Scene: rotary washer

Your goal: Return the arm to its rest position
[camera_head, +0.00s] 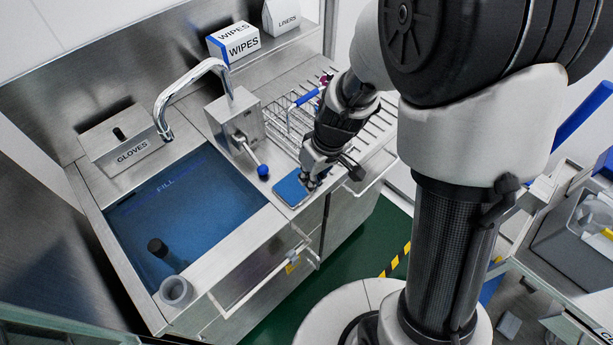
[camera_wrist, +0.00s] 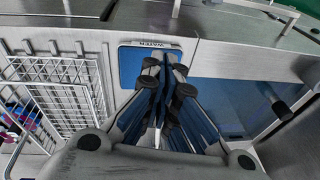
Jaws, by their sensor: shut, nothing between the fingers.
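My gripper (camera_head: 311,182) is over the blue plate (camera_head: 290,190) at the front edge of the steel counter, right of the basin, in the head view. In the wrist view my gripper (camera_wrist: 164,62) points at the same blue plate (camera_wrist: 130,70), which bears the label "WATER". The fingers are together and hold nothing. The fingertips look close above the plate; I cannot tell whether they touch it. My arm reaches forward from the right side of the head view.
A tap (camera_head: 190,80), a lever with a blue knob (camera_head: 262,171) and a wire rack (camera_head: 297,115) stand near my gripper. A glove box (camera_head: 125,140) is at the left. Green floor lies in front.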

